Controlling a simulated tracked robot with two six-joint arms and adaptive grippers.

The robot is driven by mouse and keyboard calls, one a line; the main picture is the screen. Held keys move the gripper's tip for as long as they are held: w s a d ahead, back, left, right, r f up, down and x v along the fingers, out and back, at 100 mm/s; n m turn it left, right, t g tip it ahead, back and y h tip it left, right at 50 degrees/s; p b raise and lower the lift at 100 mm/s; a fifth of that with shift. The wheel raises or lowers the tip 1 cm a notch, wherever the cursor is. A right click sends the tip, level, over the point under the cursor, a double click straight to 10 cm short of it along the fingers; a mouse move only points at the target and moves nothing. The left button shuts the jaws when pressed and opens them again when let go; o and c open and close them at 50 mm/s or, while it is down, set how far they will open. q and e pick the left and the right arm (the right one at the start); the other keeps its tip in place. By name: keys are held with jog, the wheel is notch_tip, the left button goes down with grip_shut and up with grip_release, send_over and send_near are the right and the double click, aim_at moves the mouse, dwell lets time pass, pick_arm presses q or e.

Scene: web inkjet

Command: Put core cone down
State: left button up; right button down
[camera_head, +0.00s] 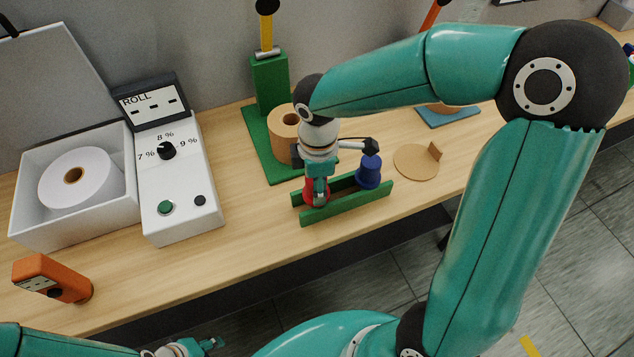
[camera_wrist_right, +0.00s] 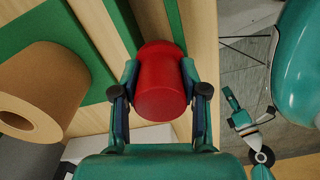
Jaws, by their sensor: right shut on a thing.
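A red core cone (camera_head: 317,191) is at the left end of a green rack (camera_head: 348,209) near the front edge of the bench. My right gripper (camera_head: 318,190) points down at it; in the right wrist view the gripper (camera_wrist_right: 160,88) is shut on the red cone (camera_wrist_right: 160,75), one finger on each side. The cone's lower part is hidden, so I cannot tell whether it touches the rack. A blue cone (camera_head: 369,172) stands at the right end of the same rack. My left gripper (camera_head: 207,345) shows at the bottom edge, small and partly cut off.
A brown roll (camera_head: 284,125) stands on a green base (camera_head: 262,150) behind the rack. A round tan disc (camera_head: 416,162) lies to the right. A white control box (camera_head: 180,190), a boxed white roll (camera_head: 75,182) and an orange device (camera_head: 50,279) are at the left.

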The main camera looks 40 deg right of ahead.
jog(key=shift+f+b, duration=0.35)
jog(key=c, duration=0.6)
grip_release()
jog(key=shift+r, duration=0.1)
jog(key=shift+r+p, duration=0.25)
jog(key=shift+p, duration=0.1)
notch_tip(320, 180, up, 12)
jog(key=shift+r+p, duration=0.1)
jog(key=shift+p, duration=0.25)
